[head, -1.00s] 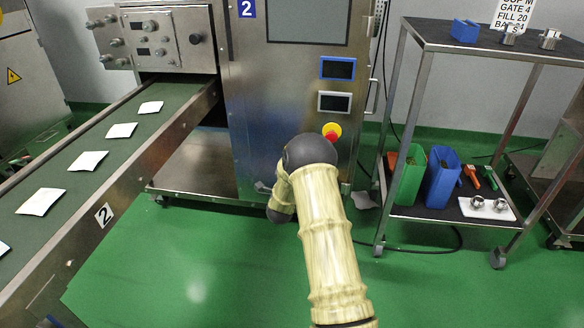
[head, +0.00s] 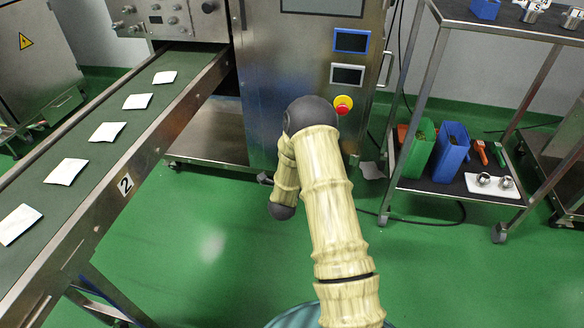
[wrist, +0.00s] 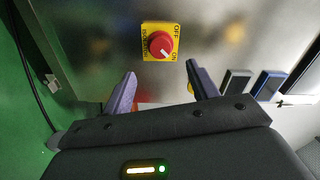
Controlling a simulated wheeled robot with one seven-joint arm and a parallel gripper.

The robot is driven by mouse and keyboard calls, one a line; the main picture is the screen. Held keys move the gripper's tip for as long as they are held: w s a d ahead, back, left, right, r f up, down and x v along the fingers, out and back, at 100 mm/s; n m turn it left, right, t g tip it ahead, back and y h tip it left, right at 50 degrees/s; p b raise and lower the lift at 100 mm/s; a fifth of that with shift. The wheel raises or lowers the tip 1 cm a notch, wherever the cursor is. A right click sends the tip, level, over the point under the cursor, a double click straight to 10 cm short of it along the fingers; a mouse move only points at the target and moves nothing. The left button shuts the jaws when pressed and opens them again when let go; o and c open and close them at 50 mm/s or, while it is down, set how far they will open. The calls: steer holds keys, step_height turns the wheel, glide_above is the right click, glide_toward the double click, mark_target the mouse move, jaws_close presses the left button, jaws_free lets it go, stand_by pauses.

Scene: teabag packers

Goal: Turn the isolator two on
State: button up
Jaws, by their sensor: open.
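The isolator (wrist: 160,42) is a yellow square plate with a red round knob, marked OFF, ON and ISOLATOR. It sits on the steel machine face, and its lettering appears turned sideways in the wrist view. The knob's white mark points to the lower right of the picture, on the side of the word ON. My gripper (wrist: 160,72) is open and empty, its two purple fingers spread just below the plate in the picture. I cannot tell whether they touch anything. In the head view the isolator and my fingers are hidden or not clear behind my arm.
A red button on a yellow disc (head: 343,105) is on the machine (head: 262,75), below two small screens. A conveyor (head: 130,168) with white packets runs along the left. A steel trolley (head: 425,85) stands at right. Green floor is clear in front.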

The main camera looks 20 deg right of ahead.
steer(key=p+v, duration=0.2)
steer(key=v, duration=0.5)
steer(key=shift+s+a, duration=0.2)
steer(key=shift+s, duration=0.15)
